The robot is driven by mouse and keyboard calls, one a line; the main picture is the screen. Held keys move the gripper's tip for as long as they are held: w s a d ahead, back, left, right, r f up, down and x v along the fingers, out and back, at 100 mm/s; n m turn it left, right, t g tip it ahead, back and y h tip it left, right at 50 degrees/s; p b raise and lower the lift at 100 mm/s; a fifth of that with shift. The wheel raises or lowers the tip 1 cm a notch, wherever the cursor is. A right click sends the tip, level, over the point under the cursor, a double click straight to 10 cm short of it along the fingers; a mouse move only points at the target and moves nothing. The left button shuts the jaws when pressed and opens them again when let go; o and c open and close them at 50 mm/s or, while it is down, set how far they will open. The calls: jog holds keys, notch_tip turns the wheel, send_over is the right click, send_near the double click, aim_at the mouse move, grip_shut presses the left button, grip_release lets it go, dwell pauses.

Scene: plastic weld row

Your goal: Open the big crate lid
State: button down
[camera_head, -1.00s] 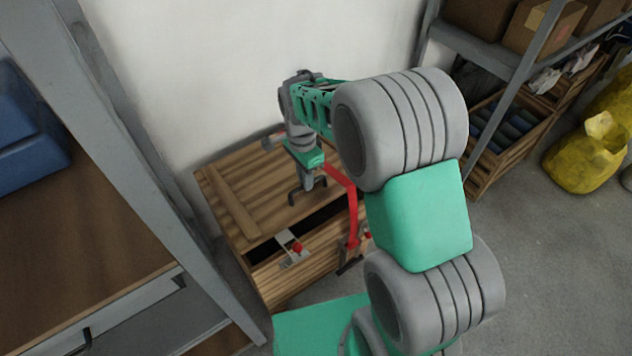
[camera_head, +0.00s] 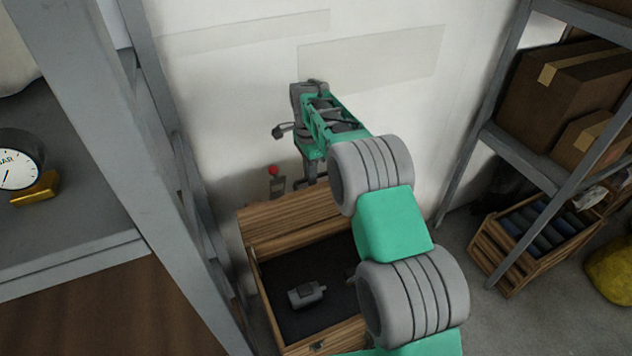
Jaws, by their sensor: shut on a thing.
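The big wooden crate (camera_head: 345,337) stands open below me in the head view. Its lid (camera_head: 290,219) is raised, standing steeply along the crate's back side near the wall. A clasp with a red knob (camera_head: 275,178) sticks up above the lid's upper edge. My gripper (camera_head: 314,172) is at that upper edge, right of the clasp, and is shut on the lid; the exact grip is partly hidden. The crate's dark inside shows, with a grey motor-like part (camera_head: 306,294) on its floor. My arm covers the crate's right side.
A grey shelf post (camera_head: 190,190) rises close to the crate's left; its shelf holds a round gauge (camera_head: 18,165). At the right are a shelf with cardboard boxes (camera_head: 557,85), a smaller crate with bottles (camera_head: 495,255) and a yellow bag (camera_head: 612,270). White wall stands behind.

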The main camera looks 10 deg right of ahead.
jog(key=w+a+p, duration=0.2)
jog(key=w+p, duration=0.3)
jog(key=w, duration=0.2)
jog(key=shift+r, duration=0.25)
dwell(0.4)
jog(key=c, duration=1.7)
grip_release()
jog(key=shift+w+a+f, duration=0.1)
jog(key=shift+w, duration=0.05)
jog(key=shift+o, duration=1.2)
jog(key=shift+r, duration=0.2)
notch_tip(320, 180, up, 8)
jog(key=p, duration=0.8)
jog(key=shift+w+p, duration=0.2)
jog(key=shift+p, duration=0.15)
jog(key=shift+a+f, duration=0.1)
jog(key=shift+f, duration=0.05)
